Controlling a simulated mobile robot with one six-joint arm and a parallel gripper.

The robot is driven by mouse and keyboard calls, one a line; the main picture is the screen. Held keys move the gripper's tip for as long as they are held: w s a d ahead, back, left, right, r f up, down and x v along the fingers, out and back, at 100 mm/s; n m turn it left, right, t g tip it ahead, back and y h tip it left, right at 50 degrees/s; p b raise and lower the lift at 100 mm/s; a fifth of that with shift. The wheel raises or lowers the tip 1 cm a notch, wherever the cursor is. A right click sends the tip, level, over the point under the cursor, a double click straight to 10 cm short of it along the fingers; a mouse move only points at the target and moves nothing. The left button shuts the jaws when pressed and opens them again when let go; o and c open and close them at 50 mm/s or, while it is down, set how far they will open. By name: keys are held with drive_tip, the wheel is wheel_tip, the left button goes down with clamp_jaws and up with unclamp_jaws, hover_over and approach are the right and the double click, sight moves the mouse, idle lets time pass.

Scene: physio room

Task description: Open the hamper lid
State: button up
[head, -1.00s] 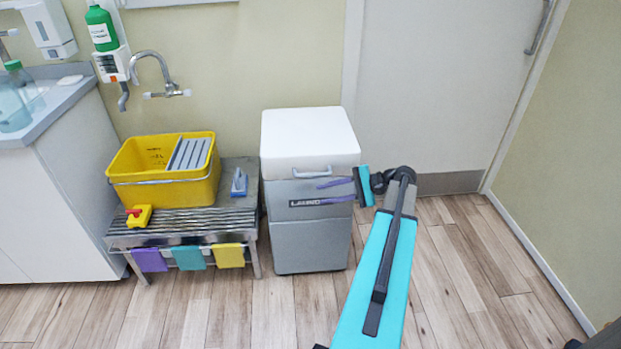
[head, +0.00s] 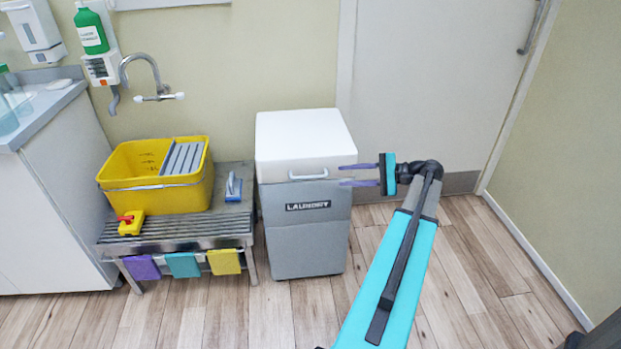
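The laundry hamper (head: 305,240) is a grey bin with a dark "LAUNDRY" label, standing on the floor against the wall. Its white lid (head: 300,135) is shut, with a grey handle (head: 308,176) on the front edge. My gripper (head: 342,176) is to the right of the handle, pointing left, at the hamper's front right side. Its two purple fingers are apart, one above the other, with nothing seen between them. The fingertips are short of the handle in the picture; their exact depth from the hamper is hard to tell.
A slatted metal bench (head: 172,228) stands left of the hamper, bearing a yellow bucket (head: 150,200) and a blue brush (head: 233,188). Coloured cloths hang at its front. A door (head: 430,90) is behind on the right. The wooden floor in front is clear.

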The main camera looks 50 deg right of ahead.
sight(315, 177)
drive_tip(key=b+x, duration=0.1)
drive_tip(key=x, duration=1.2)
drive_tip(key=shift+b, duration=0.3)
clamp_jaws()
